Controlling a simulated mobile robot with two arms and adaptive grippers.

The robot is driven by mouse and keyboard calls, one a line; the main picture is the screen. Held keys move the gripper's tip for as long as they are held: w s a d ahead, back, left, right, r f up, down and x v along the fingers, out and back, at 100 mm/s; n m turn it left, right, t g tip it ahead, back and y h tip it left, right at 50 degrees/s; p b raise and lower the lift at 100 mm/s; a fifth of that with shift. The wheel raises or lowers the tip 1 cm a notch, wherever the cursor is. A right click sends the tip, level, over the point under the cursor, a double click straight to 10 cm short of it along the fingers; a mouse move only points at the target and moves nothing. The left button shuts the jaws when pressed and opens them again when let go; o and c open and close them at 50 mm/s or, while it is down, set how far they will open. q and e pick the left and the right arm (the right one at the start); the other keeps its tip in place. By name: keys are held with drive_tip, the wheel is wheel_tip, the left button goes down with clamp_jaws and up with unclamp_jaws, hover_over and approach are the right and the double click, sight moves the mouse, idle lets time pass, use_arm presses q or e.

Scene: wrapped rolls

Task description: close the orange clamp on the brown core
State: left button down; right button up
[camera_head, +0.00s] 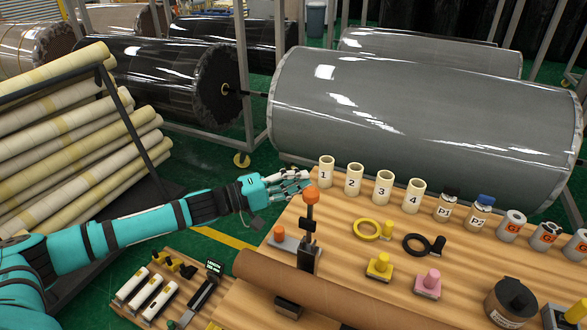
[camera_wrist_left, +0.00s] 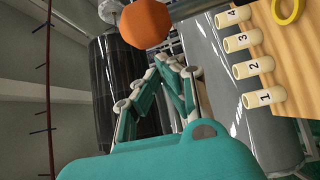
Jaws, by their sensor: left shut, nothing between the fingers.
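The orange clamp (camera_head: 307,259) stands at the brown core, its black lever upright and topped by an orange knob (camera_head: 312,194). The brown core (camera_head: 330,294) is a long tube lying across the front of the wooden table. My left gripper (camera_head: 306,182) is shut and empty, its fingers just behind and left of the knob; I cannot tell whether they touch it. In the left wrist view the knob (camera_wrist_left: 145,27) is large, near the left gripper's fingers (camera_wrist_left: 168,75). The underside of the core is hidden. My right gripper is not in view.
A smaller orange knob (camera_head: 279,232) sits on a grey plate left of the lever. Numbered cream cups (camera_head: 354,179) stand along the table's back edge. A yellow ring (camera_head: 366,230), a black ring (camera_head: 416,244) and a pink-based piece (camera_head: 428,283) lie to the right.

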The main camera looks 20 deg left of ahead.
use_arm(q)
drive_tip(key=shift+s+d+f+m+b, duration=0.15)
drive_tip(key=shift+s+m+b, duration=0.35)
drive_tip(key=shift+s, duration=0.55)
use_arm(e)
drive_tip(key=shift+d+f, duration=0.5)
use_arm(q)
drive_tip(key=shift+s, duration=0.1)
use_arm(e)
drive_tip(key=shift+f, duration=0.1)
use_arm(q)
drive_tip(key=s+f+m+g+h+b, duration=0.3)
drive_tip(key=s+f+m+h+b, duration=0.2)
drive_tip(key=s+m+b, duration=0.3)
drive_tip(key=s+f+m+g+h+b, duration=0.4)
drive_tip(key=s+m+h+b, duration=0.3)
drive_tip(key=m+b, duration=0.3)
drive_tip(key=shift+s+a+f+h+b, duration=0.3)
drive_tip(key=shift+s+f+b, duration=0.4)
drive_tip(key=shift+b, duration=0.3)
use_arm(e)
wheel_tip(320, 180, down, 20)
